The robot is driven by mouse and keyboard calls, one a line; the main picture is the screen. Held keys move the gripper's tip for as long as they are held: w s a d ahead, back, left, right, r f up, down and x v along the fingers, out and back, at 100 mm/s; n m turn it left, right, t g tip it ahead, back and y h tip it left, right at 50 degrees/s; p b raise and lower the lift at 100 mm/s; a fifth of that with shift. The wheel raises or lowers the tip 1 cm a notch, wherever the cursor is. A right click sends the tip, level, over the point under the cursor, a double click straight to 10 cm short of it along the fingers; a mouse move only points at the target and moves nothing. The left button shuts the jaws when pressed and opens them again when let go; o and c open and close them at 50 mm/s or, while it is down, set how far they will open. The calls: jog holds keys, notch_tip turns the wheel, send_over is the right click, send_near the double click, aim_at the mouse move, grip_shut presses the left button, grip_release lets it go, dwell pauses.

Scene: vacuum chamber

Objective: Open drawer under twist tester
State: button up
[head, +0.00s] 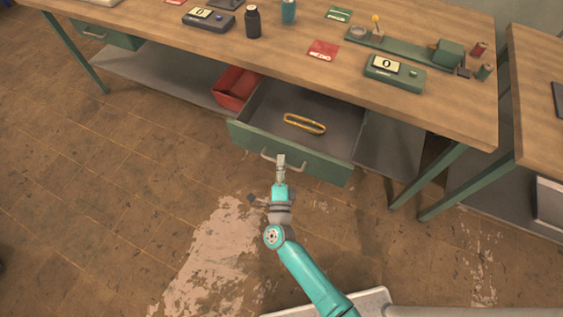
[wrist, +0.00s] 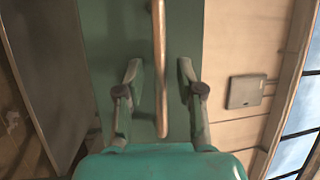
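The green drawer (head: 314,165) under the bench stands pulled well out, its grey inside showing and a yellow loop-shaped object (head: 304,124) lying in it. Its bar handle (head: 268,158) is on the front face and also shows in the wrist view (wrist: 160,65). My gripper (head: 281,158) is at the handle. In the wrist view my gripper (wrist: 158,72) has its fingers apart, one on each side of the bar, with visible gaps. A long green device with a yellow-knobbed post, likely the twist tester (head: 405,50), stands on the bench above.
The wooden bench (head: 300,68) carries a display box (head: 394,73), a red card (head: 323,49) and a dark bottle (head: 253,22). A red bin (head: 236,88) sits on the shelf left of the drawer. Another table (head: 535,90) stands at right. The floor in front is clear.

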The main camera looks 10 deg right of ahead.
jog(key=v, duration=1.1)
jog(key=shift+s, duration=0.2)
jog(key=shift+f, duration=0.15)
jog(key=s+d+r+n+g+y, duration=0.1)
jog(key=s+d+r+n, duration=0.3)
jog(key=s, duration=0.6)
jog(key=s+d+r+n+g+y, duration=0.2)
jog(key=s+d+r+n, duration=0.2)
jog(key=s+r+n, duration=0.5)
jog(key=s+d+r+n+g+y, duration=0.1)
jog(key=s+d+r+n, duration=0.3)
jog(key=s, duration=0.6)
notch_tip(320, 180, up, 2)
jog(key=n, duration=0.2)
jog(key=shift+s+r+n+g, duration=0.15)
jog(key=shift+s+n+g, duration=0.15)
jog(key=shift+s+n, duration=0.1)
